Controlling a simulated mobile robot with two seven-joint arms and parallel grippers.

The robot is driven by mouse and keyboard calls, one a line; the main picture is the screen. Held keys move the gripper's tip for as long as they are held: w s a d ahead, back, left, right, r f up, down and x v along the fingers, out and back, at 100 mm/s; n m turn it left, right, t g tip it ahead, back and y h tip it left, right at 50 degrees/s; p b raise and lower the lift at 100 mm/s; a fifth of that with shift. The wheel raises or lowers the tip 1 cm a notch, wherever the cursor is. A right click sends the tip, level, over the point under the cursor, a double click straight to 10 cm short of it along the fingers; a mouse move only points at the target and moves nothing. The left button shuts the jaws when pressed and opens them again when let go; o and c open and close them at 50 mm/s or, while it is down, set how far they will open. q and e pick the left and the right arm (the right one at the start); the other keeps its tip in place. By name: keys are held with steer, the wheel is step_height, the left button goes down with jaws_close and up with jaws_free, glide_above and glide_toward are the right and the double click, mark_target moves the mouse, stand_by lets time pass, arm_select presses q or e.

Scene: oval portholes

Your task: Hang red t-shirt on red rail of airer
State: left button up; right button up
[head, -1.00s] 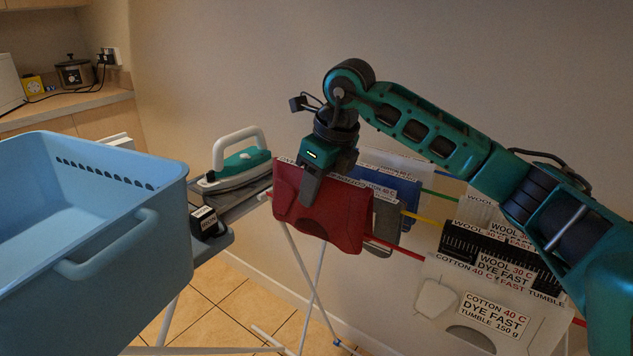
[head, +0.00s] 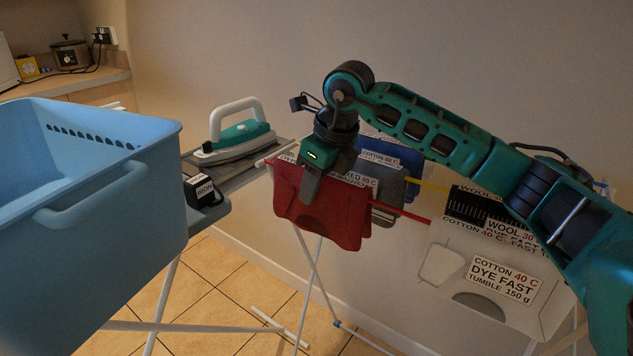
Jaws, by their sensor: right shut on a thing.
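The red t-shirt (head: 330,215) hangs folded in the middle of the head view, with a white label along its top. It is at the left end of the red rail (head: 404,212) of the airer and covers that part of it; I cannot tell how it bears on the rail. My right gripper (head: 311,188) comes down from above and is shut on the top of the red t-shirt. One finger shows in front of the cloth; the other is hidden behind it. My left gripper is not in view.
A blue basket (head: 110,200) fills the left. An iron (head: 236,140) and a small black box (head: 204,190) stand on the ironing board beside it. A white garment (head: 440,265), a grey one (head: 388,188) and a blue one (head: 380,150) hang on the airer.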

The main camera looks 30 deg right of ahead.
stand_by(0.3)
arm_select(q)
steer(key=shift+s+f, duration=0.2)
arm_select(e)
steer(key=o, duration=1.2)
steer(key=p+v, duration=0.2)
steer(key=v, duration=0.9)
steer(key=shift+d+r, duration=0.1)
steer(key=shift+r, duration=0.3)
steer(key=shift+s+r, duration=0.25)
steer(key=shift+r, duration=0.25)
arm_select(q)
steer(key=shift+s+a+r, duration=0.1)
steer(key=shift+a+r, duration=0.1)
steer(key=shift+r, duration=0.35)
